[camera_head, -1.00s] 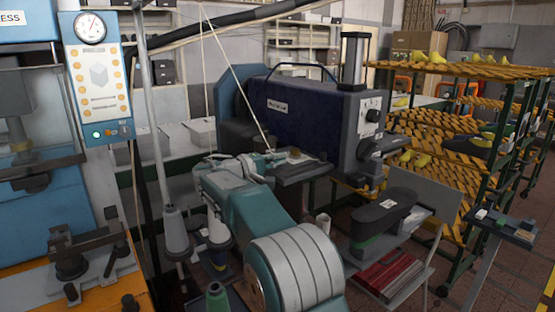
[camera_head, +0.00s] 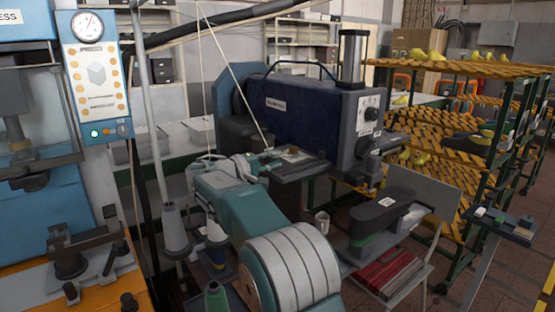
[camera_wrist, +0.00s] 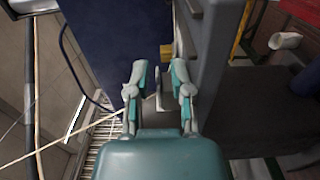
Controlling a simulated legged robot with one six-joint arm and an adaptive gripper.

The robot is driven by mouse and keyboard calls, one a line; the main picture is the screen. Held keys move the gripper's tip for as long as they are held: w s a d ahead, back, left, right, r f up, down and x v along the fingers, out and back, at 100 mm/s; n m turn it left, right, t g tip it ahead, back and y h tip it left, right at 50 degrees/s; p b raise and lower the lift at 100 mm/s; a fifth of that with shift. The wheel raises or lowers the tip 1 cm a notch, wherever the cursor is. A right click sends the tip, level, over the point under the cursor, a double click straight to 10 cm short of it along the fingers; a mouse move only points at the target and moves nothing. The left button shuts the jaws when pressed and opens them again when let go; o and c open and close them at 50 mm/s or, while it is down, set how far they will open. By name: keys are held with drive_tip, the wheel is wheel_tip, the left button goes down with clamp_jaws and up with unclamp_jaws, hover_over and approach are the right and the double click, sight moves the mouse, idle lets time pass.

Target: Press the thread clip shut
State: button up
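My gripper (camera_wrist: 160,92) is open, with its two teal and pale grey fingers apart. It also shows in the head view (camera_head: 256,163), at the front of the dark blue machine (camera_head: 305,118), beside its dark work arm. In the wrist view a small grey part (camera_wrist: 158,84), possibly the thread clip, shows between the fingers. I cannot tell whether the fingers touch it, or whether it is open or shut. A pale thread (camera_wrist: 70,140) runs from the lower left toward it. In the head view the thread (camera_head: 236,72) comes down steeply to the gripper.
A grey post with a cone (camera_head: 175,230) stands left of my arm. A white cup (camera_head: 322,222) and a dark block-shaped device (camera_head: 382,212) are to the right. Racks with yellow shoe lasts (camera_head: 433,56) fill the right side. A blue press (camera_head: 50,220) stands at left.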

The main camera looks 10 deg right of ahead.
drive_tip(key=v, duration=1)
drive_tip(key=shift+a, duration=0.35)
drive_tip(key=shift+f, duration=0.15)
drive_tip(key=s+d+f+g+y, duration=0.3)
drive_tip(key=s+d+y, duration=0.4)
drive_tip(key=s+d, duration=0.7)
drive_tip(key=s+a+f+m+y, duration=0.1)
drive_tip(key=s+f+y, duration=0.2)
drive_tip(key=s, duration=0.5)
drive_tip(key=s+a+f+m+t+y, duration=0.1)
drive_tip(key=s+a+f+m+y, duration=0.1)
drive_tip(key=s, duration=0.6)
drive_tip(key=s+a+f+m+y, duration=0.1)
drive_tip(key=s+f+y, duration=0.3)
drive_tip(key=s, duration=0.4)
drive_tip(key=shift+a+f+t+y, duration=0.3)
drive_tip(key=shift+f+t, duration=0.1)
drive_tip(key=shift+f, duration=0.35)
